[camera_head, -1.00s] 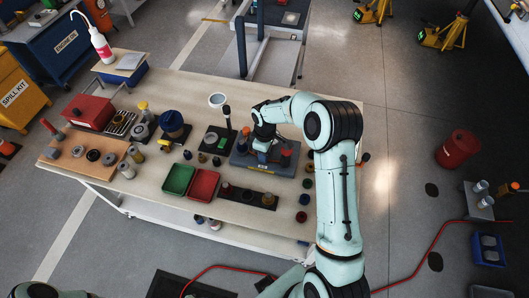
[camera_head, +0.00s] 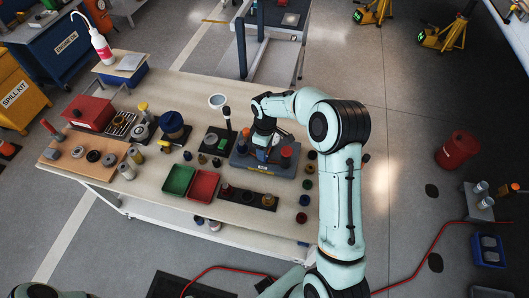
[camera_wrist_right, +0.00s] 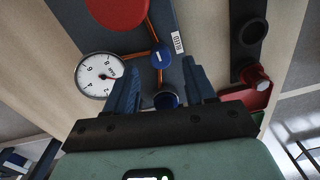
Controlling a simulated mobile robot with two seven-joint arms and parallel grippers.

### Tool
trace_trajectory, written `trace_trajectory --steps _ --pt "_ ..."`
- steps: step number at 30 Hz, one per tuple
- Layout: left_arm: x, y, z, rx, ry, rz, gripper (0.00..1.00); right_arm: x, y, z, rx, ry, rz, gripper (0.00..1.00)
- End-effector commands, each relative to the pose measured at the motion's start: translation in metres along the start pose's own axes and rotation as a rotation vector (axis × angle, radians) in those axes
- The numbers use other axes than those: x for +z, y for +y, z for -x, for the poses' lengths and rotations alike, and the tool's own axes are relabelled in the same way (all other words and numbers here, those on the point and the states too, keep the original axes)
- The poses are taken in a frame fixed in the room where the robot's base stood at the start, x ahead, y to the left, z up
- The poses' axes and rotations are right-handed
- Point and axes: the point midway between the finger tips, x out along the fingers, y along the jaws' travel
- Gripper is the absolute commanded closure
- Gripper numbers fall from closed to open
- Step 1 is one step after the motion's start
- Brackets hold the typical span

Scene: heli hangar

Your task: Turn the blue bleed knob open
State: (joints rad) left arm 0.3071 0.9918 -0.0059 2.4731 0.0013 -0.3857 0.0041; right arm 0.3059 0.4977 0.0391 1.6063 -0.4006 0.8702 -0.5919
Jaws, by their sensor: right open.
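In the right wrist view a blue round knob (camera_wrist_right: 163,55) with a small white mark sits on a dark panel, where copper-coloured pipes meet. A second blue round piece (camera_wrist_right: 166,100) lies nearer, between my fingers. My right gripper (camera_wrist_right: 162,64) is open, with one finger on each side of these blue pieces; contact cannot be told. In the head view the right gripper (camera_head: 263,144) is over the grey-blue panel base (camera_head: 243,161) on the workbench and hides much of it. My left gripper is out of view.
A white dial gauge (camera_wrist_right: 99,75) stands left of the fingers, and a large red knob (camera_wrist_right: 117,10) lies beyond. The workbench (camera_head: 150,178) holds green (camera_head: 180,180) and red (camera_head: 203,186) trays and several small parts near the panel.

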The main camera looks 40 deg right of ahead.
Motion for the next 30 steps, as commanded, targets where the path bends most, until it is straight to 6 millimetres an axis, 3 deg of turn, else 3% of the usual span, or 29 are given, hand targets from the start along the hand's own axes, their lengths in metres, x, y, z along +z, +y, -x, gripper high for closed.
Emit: trace_trajectory --steps 6,12,18,30 --pt "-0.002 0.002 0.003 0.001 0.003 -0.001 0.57 -0.001 0.001 0.053 0.005 0.005 0.001 0.45" --pt "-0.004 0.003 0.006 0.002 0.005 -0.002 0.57 -0.001 0.0 0.086 0.002 0.004 0.001 0.45" --pt "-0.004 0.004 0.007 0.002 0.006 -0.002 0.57 -0.001 0.0 0.098 0.001 0.002 0.001 0.45" --pt "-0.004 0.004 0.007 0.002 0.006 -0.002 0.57 0.0 0.0 0.098 0.0 0.001 0.001 0.45"
